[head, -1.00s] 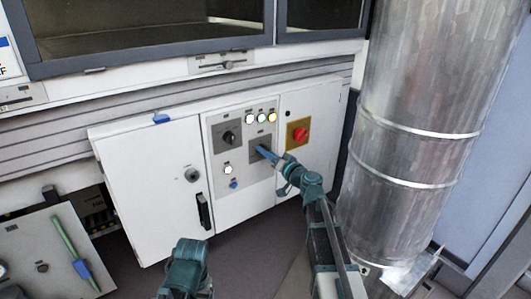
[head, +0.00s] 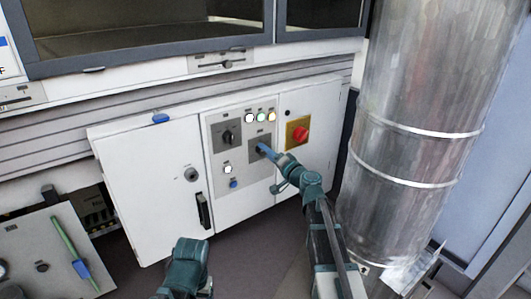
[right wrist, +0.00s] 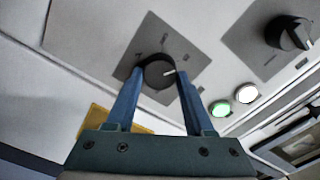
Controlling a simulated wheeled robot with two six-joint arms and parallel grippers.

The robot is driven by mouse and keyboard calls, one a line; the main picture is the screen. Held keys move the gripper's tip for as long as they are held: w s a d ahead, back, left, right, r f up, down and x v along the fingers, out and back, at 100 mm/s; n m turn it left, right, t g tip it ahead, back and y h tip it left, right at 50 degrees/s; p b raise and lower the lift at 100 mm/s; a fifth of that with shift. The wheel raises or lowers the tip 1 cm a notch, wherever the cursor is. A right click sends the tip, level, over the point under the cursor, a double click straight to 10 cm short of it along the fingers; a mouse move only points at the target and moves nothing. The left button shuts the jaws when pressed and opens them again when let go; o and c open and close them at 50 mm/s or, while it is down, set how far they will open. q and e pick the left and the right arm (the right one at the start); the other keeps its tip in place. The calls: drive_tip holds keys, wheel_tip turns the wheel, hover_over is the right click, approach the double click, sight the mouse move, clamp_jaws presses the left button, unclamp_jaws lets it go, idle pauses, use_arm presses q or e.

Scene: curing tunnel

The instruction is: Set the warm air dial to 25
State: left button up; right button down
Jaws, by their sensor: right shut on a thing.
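The warm air dial is a round black knob (right wrist: 157,76) with a white pointer mark, on a grey square plate (right wrist: 181,50) in the right wrist view. My right gripper (right wrist: 157,80) has its two blue fingers on either side of the knob, shut on it. The pointer mark shows at the knob's right side in that view; the scale print is too small to read. In the head view, my right gripper (head: 262,149) reaches the lower grey plate (head: 258,159) and hides most of the dial. My left gripper's fingers do not show.
A red knob on a yellow plate (head: 298,132) is to the right. A large metal duct (head: 415,130) stands close right of my right arm.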

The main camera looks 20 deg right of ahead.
drive_tip(key=shift+s+a+r+y, duration=0.15)
drive_tip(key=shift+a+y, duration=0.15)
drive_tip(key=shift+a, duration=0.2)
drive_tip(key=shift+c, duration=1.4)
unclamp_jaws()
drive_tip(key=shift+d, duration=0.1)
drive_tip(key=v, duration=1.3)
drive_tip(key=shift+s+r+p, duration=0.3)
drive_tip(key=shift+s+r, duration=0.1)
drive_tip(key=shift+r, duration=0.05)
